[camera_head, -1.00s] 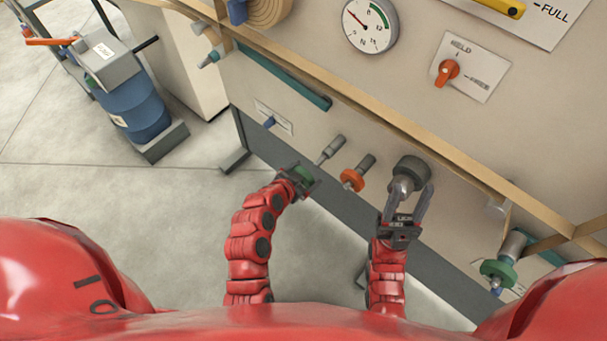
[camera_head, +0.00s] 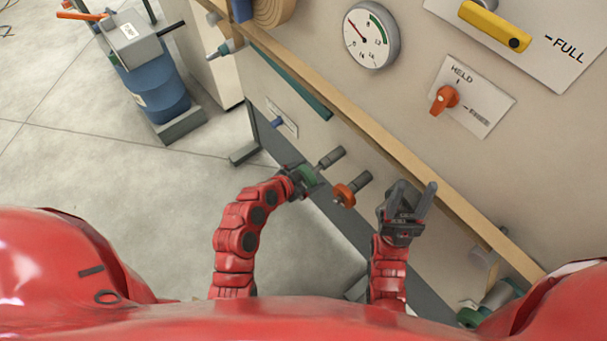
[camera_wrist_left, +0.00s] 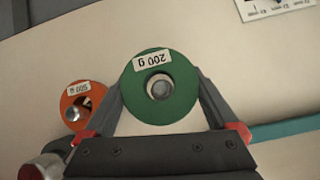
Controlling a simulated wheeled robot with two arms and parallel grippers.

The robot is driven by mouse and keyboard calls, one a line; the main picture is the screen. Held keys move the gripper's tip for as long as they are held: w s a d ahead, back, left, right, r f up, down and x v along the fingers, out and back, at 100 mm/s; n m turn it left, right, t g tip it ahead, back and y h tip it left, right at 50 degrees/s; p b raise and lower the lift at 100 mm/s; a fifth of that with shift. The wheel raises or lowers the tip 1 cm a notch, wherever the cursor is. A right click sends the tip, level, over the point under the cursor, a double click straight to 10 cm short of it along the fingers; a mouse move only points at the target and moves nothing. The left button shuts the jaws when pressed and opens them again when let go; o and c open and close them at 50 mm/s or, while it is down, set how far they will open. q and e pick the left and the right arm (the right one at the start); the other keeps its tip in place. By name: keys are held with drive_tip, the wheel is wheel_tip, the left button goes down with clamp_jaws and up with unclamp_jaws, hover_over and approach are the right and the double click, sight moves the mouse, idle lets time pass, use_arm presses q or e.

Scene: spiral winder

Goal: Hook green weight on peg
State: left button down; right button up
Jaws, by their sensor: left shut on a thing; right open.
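The green weight (camera_head: 307,174) is a thick ring marked 200 g, clear in the left wrist view (camera_wrist_left: 183,103). My left gripper (camera_head: 305,180) is shut on it, one finger at each side of the rim. A grey peg (camera_head: 331,157) sticks out of the machine's front panel, just beyond the ring and roughly in line with it. A round grey end shows within the ring's hole in the left wrist view; whether it is inside the hole or behind it I cannot tell. My right gripper (camera_head: 411,199) is open, close to the panel.
An orange weight (camera_head: 344,195), marked 500 g, hangs on a neighbouring grey peg (camera_head: 359,182). A wooden ledge (camera_head: 375,133) runs along the panel above. An orange HELD/FREE knob (camera_head: 443,99) and a gauge (camera_head: 371,34) sit higher. Open floor lies left.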

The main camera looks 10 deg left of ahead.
sight(316, 169)
use_arm(q)
drive_tip(key=shift+w+d+r+p, duration=0.3)
drive_tip(key=shift+w+d+p, duration=0.55)
drive_tip(key=shift+p, duration=0.1)
drive_tip(key=shift+w+d+f+p, duration=0.2)
drive_tip(key=shift+w+d+p, duration=0.35)
drive_tip(key=shift+w+d, duration=0.1)
drive_tip(key=shift+w+d+f+b, duration=0.1)
drive_tip(key=shift+f+b, duration=0.2)
drive_tip(key=shift+b, duration=0.3)
unclamp_jaws()
